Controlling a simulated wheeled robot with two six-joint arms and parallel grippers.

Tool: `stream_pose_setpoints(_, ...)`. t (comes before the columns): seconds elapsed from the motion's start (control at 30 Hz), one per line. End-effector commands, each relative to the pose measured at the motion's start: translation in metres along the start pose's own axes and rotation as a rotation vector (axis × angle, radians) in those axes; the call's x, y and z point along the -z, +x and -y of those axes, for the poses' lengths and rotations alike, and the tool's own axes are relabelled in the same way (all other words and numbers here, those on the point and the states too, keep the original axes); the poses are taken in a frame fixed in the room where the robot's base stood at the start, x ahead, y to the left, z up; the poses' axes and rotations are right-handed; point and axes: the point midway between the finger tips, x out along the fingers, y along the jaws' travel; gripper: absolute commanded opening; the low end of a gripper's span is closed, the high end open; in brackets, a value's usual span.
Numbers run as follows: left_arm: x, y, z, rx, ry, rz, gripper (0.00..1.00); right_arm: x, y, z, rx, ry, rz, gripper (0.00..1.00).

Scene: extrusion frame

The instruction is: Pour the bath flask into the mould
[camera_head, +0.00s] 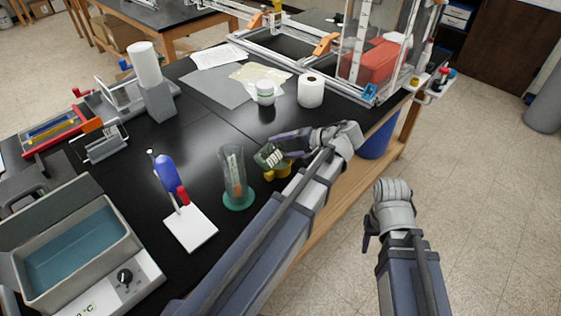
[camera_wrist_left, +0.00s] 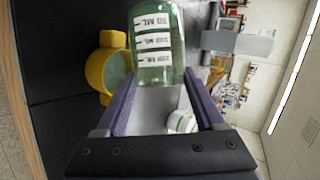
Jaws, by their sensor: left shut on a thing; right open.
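My left gripper (camera_head: 279,147) is shut on the bath flask (camera_head: 268,157), a clear greenish vessel with white volume labels. The flask is tipped far over, roughly on its side, above the table. The flask fills the upper middle of the left wrist view (camera_wrist_left: 157,45), between the purple fingers (camera_wrist_left: 160,82); its mouth is cut off there. The yellow mould (camera_head: 284,170) is just below it on the table, partly hidden by flask and arm. In the left wrist view the round mould (camera_wrist_left: 96,70) shows a pale green inside. My right gripper (camera_head: 371,232) is open and empty, off the table's right side.
A graduated cylinder (camera_head: 234,170) on a green base stands left of the mould. A water bath (camera_head: 75,250) is at left front, with a white stand (camera_head: 190,228) beside it. A white jar (camera_head: 265,92) and paper roll (camera_head: 311,91) stand behind.

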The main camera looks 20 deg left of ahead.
Motion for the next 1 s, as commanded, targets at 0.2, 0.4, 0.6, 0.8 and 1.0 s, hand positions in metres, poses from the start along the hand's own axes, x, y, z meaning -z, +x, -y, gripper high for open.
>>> stream_pose_setpoints(0.2,0.0007,0.0016,0.0009,0.006,0.013,0.009,0.12,0.0001,0.0012,0.0001,0.000,0.000,0.000,0.50)
stream_pose_setpoints(0.4,0.0009,0.0027,0.0019,0.012,0.027,0.017,0.12,0.0001,0.0019,0.0002,0.000,0.000,0.000,0.50)
stream_pose_setpoints(0.6,0.0014,0.0042,0.0030,0.018,0.042,0.027,0.12,0.0002,0.0029,0.0003,0.000,0.000,0.000,0.50)
stream_pose_setpoints(0.8,0.0017,0.0054,0.0041,0.023,0.055,0.035,0.12,0.0002,0.0036,0.0003,0.000,0.000,0.000,0.50)
stream_pose_setpoints(1.0,0.0024,0.0079,0.0034,0.030,0.070,0.044,0.12,0.0004,0.0069,0.0007,0.000,0.000,0.000,0.50)
